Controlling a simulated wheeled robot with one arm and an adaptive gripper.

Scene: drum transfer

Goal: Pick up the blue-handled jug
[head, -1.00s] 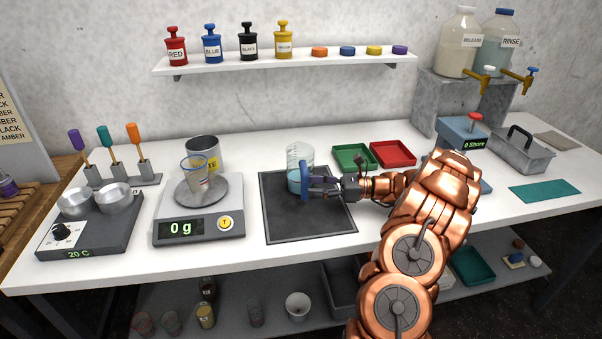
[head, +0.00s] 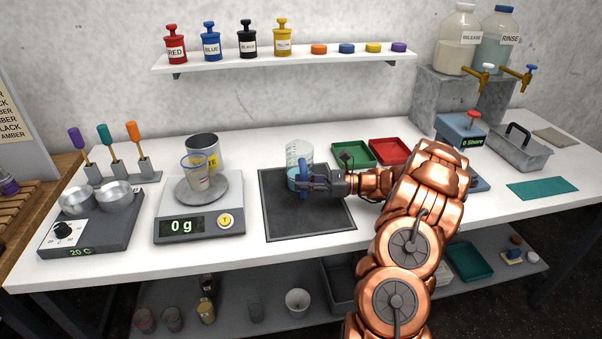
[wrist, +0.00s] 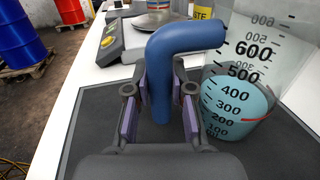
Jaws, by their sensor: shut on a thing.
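The blue-handled jug (head: 299,154) is a clear measuring jug with printed marks and a blue-green liquid low inside. It stands upright at the back of the dark mat (head: 306,222). Its blue handle (head: 303,178) faces my arm. My gripper (head: 311,183) is shut on the handle, one finger on each side. In the wrist view the handle (wrist: 161,85) shows between the purple finger pads, and the jug wall (wrist: 240,95) is just to the right. I cannot tell whether the jug's base is lifted off the mat.
A scale (head: 200,222) reading 0 g, with a small clear cup (head: 197,172) on it, stands left of the mat. Green (head: 350,154) and red (head: 388,151) trays lie behind my wrist. The front of the mat is clear.

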